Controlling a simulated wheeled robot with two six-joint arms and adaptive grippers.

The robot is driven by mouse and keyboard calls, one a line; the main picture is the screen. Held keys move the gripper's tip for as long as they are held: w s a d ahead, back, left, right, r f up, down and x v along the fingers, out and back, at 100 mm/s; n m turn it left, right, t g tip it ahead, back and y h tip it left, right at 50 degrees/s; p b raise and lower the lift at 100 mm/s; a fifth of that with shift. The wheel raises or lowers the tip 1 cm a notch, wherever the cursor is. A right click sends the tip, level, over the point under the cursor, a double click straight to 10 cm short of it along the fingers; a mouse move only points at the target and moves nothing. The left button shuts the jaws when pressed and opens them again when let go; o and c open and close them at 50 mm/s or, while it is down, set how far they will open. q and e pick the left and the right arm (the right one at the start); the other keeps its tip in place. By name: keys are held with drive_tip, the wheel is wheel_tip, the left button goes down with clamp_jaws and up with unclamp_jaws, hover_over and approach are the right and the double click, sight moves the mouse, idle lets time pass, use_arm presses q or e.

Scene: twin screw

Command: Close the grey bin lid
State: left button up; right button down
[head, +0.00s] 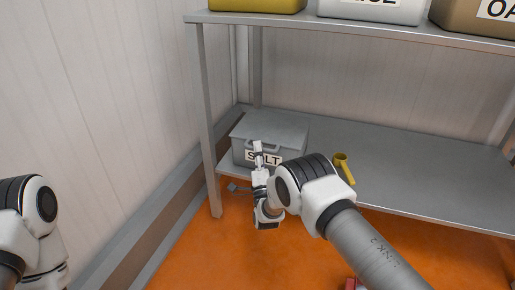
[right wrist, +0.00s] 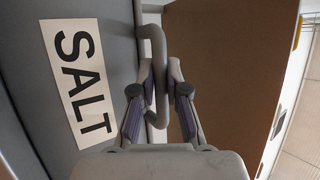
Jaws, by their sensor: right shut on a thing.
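The grey bin (head: 242,157) with a SALT label stands at the left end of the lower shelf. Its grey lid (head: 272,128) lies roughly flat over the top in the head view; I cannot tell whether a small gap remains. My right gripper (head: 258,147) is at the bin's front, covering part of the label. In the right wrist view my right gripper (right wrist: 160,85) is shut on the curved grey handle (right wrist: 157,45), beside the SALT label (right wrist: 77,78). My left arm shows at the lower left of the head view, but its gripper is out of frame.
A yellow scoop-like thing (head: 344,168) is near the lower shelf's front edge. The lower shelf (head: 420,165) is clear to the right. The upper shelf (head: 330,28) holds several bins. A shelf post (head: 207,90) and a wall are close on the left.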

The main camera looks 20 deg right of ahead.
drive_tip(key=shift+d+f, duration=0.3)
drive_tip(key=shift+f, duration=0.25)
drive_tip(key=c, duration=1.5)
unclamp_jaws()
drive_tip(key=shift+o, duration=0.3)
drive_tip(key=shift+f, duration=0.3)
drive_tip(key=shift+r, duration=0.1)
